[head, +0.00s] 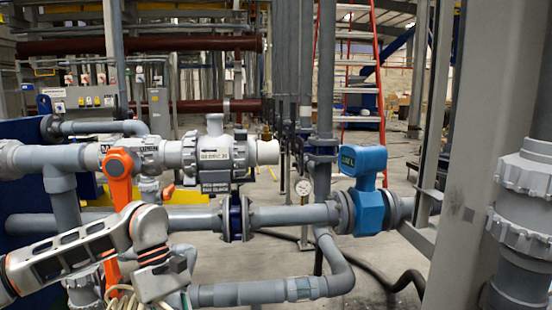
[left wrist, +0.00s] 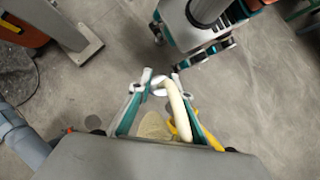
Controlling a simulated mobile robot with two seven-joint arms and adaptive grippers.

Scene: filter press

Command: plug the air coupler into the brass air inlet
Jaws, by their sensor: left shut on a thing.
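My left gripper (left wrist: 160,84) shows in the left wrist view, its two teal-lined fingers closed around a small pale air coupler (left wrist: 159,86). A cream hose (left wrist: 179,115) curves away from the coupler, towards the gripper's body. In the head view my left arm comes in from the left and bends down at the lower left, in front of the pipes. Loops of cream hose (head: 122,299) hang beside its wrist. The fingertips and coupler cannot be made out there. A small brass-coloured fitting (head: 266,133) shows behind the white pipe end; I cannot tell whether it is the air inlet. My right gripper is not seen.
Grey pipework with an orange valve handle (head: 118,178) stands close to my left arm. A blue flow meter (head: 370,190) and a pressure gauge (head: 304,187) are further right. A grey column stands at the right. A black hose (head: 385,280) lies on the floor.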

